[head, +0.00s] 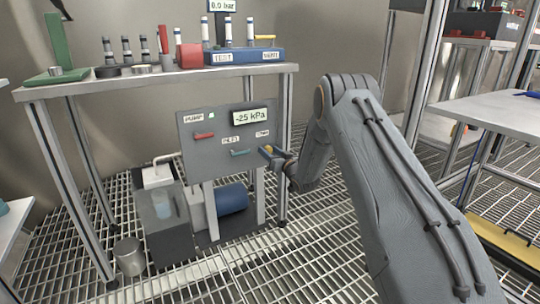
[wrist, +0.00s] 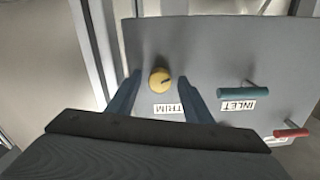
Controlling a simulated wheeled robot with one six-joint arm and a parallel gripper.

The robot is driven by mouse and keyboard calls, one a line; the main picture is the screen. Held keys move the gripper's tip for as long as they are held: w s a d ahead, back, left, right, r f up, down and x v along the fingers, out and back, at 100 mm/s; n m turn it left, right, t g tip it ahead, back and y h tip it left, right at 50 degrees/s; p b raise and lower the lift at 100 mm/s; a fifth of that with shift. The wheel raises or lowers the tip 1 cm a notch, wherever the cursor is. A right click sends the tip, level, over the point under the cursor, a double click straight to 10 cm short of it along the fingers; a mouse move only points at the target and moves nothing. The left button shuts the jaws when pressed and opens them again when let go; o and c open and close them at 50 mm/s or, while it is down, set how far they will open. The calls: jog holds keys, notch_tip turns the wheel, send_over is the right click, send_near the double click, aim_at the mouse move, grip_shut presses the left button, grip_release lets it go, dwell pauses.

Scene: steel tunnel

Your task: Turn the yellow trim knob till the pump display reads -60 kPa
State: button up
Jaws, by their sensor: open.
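The yellow trim knob (wrist: 159,77) sits on the grey pump panel (head: 215,122), with a dark mark on its face and a TRIM label beside it in the wrist view. The pump display (head: 250,116) reads -25 kPa. My gripper (wrist: 155,84) is open, its two fingers on either side of the knob with gaps visible. I cannot tell how deep the fingers reach. In the head view the gripper (head: 272,152) is at the panel's right edge, partly hiding the knob.
A teal INLET handle (wrist: 243,91) and a red handle (wrist: 291,132) stick out of the panel beside the knob. Above is a bench (head: 150,79) with tools and a blue TEST box (head: 245,56). A blue motor (head: 232,199) and a metal cup (head: 129,256) stand below on the grating.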

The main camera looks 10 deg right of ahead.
jog(key=c, duration=1.1)
jog(key=shift+o, duration=0.2)
